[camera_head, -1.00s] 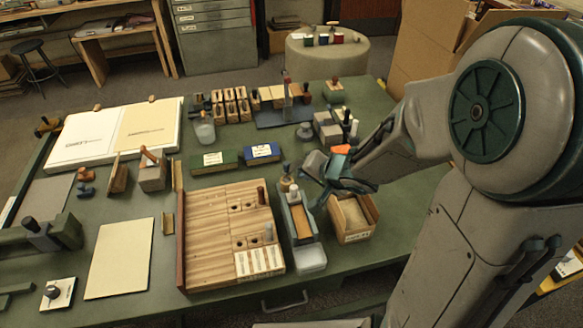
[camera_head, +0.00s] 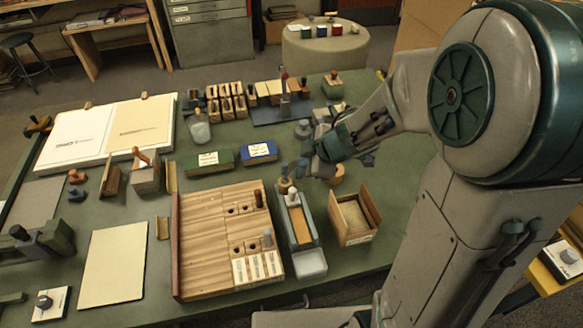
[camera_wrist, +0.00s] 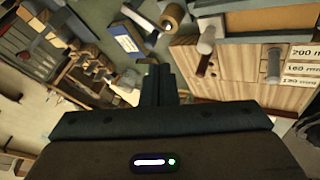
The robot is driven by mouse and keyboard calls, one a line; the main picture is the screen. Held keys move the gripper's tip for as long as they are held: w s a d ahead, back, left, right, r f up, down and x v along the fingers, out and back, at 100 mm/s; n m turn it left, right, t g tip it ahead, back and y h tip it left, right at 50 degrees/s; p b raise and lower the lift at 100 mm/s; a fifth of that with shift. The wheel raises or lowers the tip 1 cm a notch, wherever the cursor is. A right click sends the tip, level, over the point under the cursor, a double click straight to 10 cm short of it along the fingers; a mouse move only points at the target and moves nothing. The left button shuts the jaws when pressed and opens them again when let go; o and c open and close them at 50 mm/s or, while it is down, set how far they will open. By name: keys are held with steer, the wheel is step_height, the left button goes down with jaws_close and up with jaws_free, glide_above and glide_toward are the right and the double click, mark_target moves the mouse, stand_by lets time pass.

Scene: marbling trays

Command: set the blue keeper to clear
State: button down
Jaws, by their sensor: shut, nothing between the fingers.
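A blue-grey trough (camera_head: 305,240) with a brown strip inside stands to the right of the wooden peg board (camera_head: 205,250). A small pale knob (camera_head: 293,189) stands at its far end. I cannot tell for sure which part is the blue keeper or how it is set. A blue box (camera_head: 258,151) with a white label lies farther back; it also shows in the wrist view (camera_wrist: 125,40). My gripper (camera_head: 290,172) is just beyond the trough's far end, above the table. In the wrist view my gripper (camera_wrist: 159,72) is shut and empty.
A wooden spool (camera_wrist: 173,16) is close to my gripper. An open wooden box (camera_head: 355,238) stands right of the trough. A green box (camera_head: 208,162) is beside the blue one. Pegs rise from the peg board, which carries length labels. Free table lies right of the wooden box.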

steer(key=shift+a, duration=0.15)
steer(key=b, duration=0.6)
glide_toward(289, 170)
steer(key=a+f, duration=0.3)
steer(key=a, duration=0.1)
steer(key=shift+w+f, duration=0.2)
steer(key=shift+w, duration=0.05)
steer(key=shift+p, duration=0.3)
